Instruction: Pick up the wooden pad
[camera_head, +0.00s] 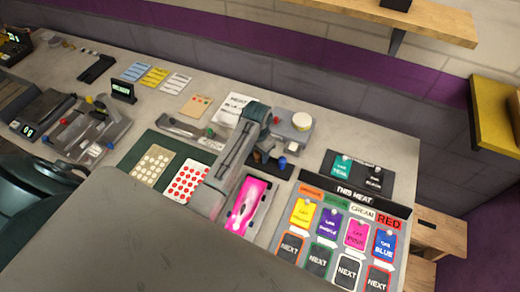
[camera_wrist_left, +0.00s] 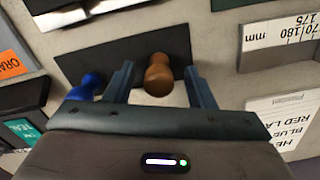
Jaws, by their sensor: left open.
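The wooden pad is a brown piece with a rounded knob (camera_wrist_left: 158,80), seen in the left wrist view. It stands at a dark strip (camera_wrist_left: 110,58), beside a blue-handled piece (camera_wrist_left: 87,86). My left gripper (camera_wrist_left: 159,70) is open, with one finger on each side of the wooden pad in the picture. I cannot tell whether either finger touches it. In the head view my left arm reaches over the counter and its gripper (camera_head: 266,146) is above the dark strip, mostly hiding the wooden pad. The blue piece (camera_head: 282,162) shows beside it. My right gripper is not in view.
A tray with a pink car shape (camera_head: 248,205) lies in front of the strip. A "THIS HEAT" board (camera_head: 352,196) with coloured cards is to the right. A white round item (camera_head: 302,121) stands behind. A ruler (camera_wrist_left: 282,34) and printed sheet (camera_wrist_left: 287,118) lie nearby.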

